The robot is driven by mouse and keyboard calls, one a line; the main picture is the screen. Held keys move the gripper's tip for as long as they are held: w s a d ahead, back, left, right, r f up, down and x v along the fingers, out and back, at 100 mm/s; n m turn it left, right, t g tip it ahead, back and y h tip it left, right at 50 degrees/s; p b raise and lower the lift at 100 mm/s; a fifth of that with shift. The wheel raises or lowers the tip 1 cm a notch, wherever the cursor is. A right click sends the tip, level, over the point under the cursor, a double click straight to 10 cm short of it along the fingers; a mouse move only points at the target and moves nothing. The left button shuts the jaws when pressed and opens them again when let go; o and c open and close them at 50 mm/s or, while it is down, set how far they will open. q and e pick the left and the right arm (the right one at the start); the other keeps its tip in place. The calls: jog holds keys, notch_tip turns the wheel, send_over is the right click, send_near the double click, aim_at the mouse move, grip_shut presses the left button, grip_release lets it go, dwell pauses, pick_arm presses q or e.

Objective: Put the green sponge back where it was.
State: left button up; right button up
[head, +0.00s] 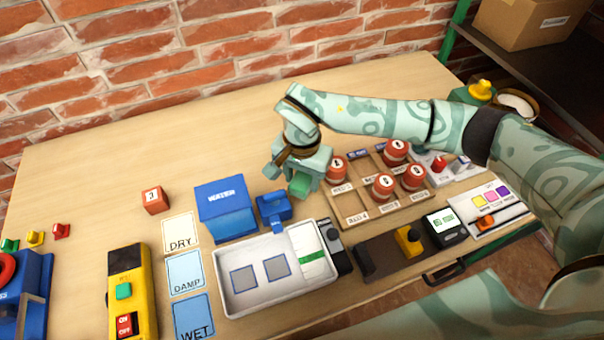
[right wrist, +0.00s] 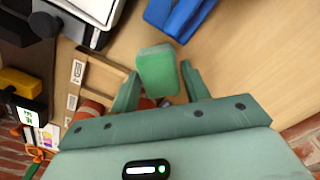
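The green sponge (head: 300,184) shows below my right gripper (head: 298,176) in the head view, between the blue pitcher and the wooden rack. The white tray (head: 230,300) has two grey squares and a green-striped white area. My left gripper is out of view.
The blue pitcher (head: 273,208) and blue WATER box (head: 226,208) stand left of the gripper. The wooden rack (head: 352,205) with several red numbered weights is at right. DRY (head: 181,231), DAMP and WET cards lie left of the tray. The table's back left is clear.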

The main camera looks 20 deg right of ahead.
aim_at(302, 179)
jog(key=shift+o, duration=0.9)
jog(key=shift+r, duration=0.1)
notch_tip(302, 179, up, 13)
jog(key=p, duration=0.3)
